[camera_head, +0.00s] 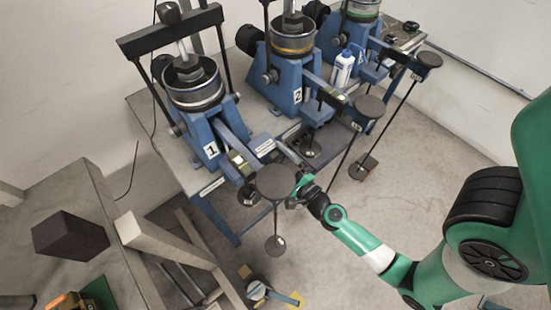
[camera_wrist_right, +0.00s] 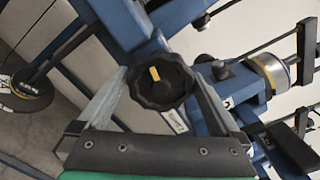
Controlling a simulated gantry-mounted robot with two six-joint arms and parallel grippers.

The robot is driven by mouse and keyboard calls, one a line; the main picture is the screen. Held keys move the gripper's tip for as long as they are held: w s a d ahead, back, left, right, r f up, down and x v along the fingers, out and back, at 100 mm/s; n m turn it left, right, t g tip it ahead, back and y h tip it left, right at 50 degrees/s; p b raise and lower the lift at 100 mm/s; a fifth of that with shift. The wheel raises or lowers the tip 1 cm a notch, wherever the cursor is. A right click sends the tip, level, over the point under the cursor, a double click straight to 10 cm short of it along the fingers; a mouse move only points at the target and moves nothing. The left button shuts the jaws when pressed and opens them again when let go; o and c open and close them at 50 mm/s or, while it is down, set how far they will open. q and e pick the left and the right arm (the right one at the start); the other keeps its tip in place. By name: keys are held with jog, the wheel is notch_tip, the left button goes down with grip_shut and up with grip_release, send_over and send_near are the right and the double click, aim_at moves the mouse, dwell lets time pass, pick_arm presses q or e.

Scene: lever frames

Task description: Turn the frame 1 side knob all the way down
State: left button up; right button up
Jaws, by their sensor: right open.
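Frame 1 (camera_head: 211,149) is the blue lever frame at the left, marked with a 1 and topped by a metal cup. In the right wrist view a black lobed knob (camera_wrist_right: 172,88) with a yellow pointer mark (camera_wrist_right: 154,74) sits between my fingers, apparently on frame 1's side. The mark points roughly toward the picture's top. My right gripper (camera_head: 300,187) is open, close to the lever end of frame 1, with a finger on either side of the knob. Whether the fingers touch it I cannot tell. The knob is hidden in the head view. My left gripper is out of view.
Frame 2 (camera_head: 287,82) and a third frame (camera_head: 360,30) stand behind on the same bench. A round disc (camera_head: 276,182) on frame 1's lever, with a hanging rod, is close to my right gripper. A white bottle (camera_head: 343,68) stands between the far frames. Floor at right is clear.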

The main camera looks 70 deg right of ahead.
jog(key=b+v, duration=0.2)
jog(key=v, duration=0.4)
jog(key=shift+w+d, duration=0.1)
dwell(0.4)
